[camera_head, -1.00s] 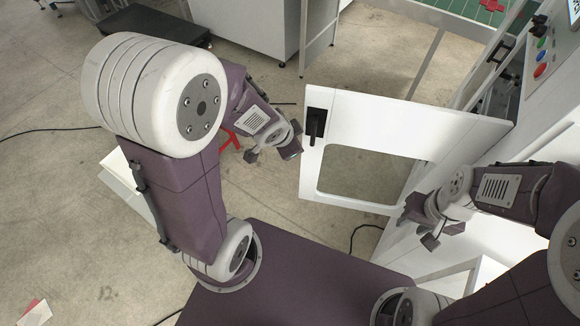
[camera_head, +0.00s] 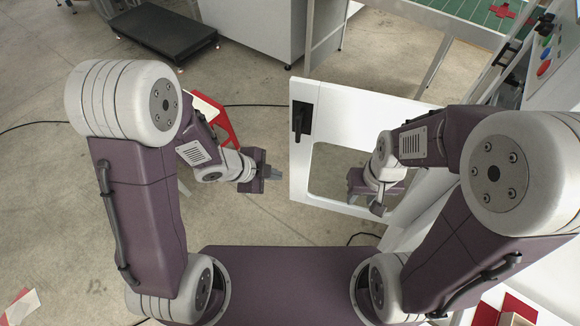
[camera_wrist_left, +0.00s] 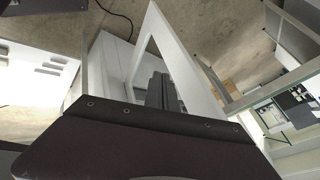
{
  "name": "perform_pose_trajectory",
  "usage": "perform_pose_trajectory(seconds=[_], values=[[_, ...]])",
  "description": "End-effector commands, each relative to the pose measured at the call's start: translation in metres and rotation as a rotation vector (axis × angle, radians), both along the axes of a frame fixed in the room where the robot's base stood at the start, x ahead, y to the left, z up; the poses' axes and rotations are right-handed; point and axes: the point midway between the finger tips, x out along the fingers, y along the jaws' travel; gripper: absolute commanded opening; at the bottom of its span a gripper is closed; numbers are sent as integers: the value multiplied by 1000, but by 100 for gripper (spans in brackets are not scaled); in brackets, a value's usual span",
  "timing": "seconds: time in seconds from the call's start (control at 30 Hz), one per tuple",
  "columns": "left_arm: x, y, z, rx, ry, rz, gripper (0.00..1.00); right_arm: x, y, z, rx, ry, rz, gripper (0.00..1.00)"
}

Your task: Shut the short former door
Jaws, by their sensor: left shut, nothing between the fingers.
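The short former door (camera_head: 352,104) is a white panel with a window cut-out and a black handle (camera_head: 300,118) near its free left edge. It stands open, swung out from the machine on the right. My left gripper (camera_head: 272,179) is shut and empty, just left of the door's free edge in the head view; I cannot tell whether it touches. Its fingers (camera_wrist_left: 162,92) also show in the left wrist view, in front of a white frame. My right gripper (camera_head: 376,204) is in front of the door's lower right part and hides some of it; its finger gap is unclear.
The white machine body (camera_head: 550,85) with coloured buttons stands at the right. A dark platform cart (camera_head: 165,30) and a grey cabinet (camera_head: 255,30) are at the back. A red and white item (camera_head: 213,115) lies behind my left arm. The floor at left is mostly clear.

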Motion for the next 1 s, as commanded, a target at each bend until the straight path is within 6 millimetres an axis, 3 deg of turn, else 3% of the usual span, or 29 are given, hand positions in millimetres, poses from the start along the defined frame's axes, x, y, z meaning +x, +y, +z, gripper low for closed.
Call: perform_pose_trajectory(seconds=[0.1, 0.33, 0.4, 0.6, 1.0], values=[[9, -14, -27, 0, 3, -3, 0, 0, 0, -15, 0, 0, 0, 36], [26, -38, -65, 2, 3, -2, 0, 0, 0, -27, 0, 0, 0, 36], [38, -41, -58, 1, -1, 0, 0, 0, 0, -15, 0, 1, 0, 36], [61, -47, -59, 1, -1, 0, 0, 0, 0, -6, 0, 0, 0, 36], [66, -48, -61, 1, 0, 2, 0, 0, 0, -6, 0, 0, 0, 36]])
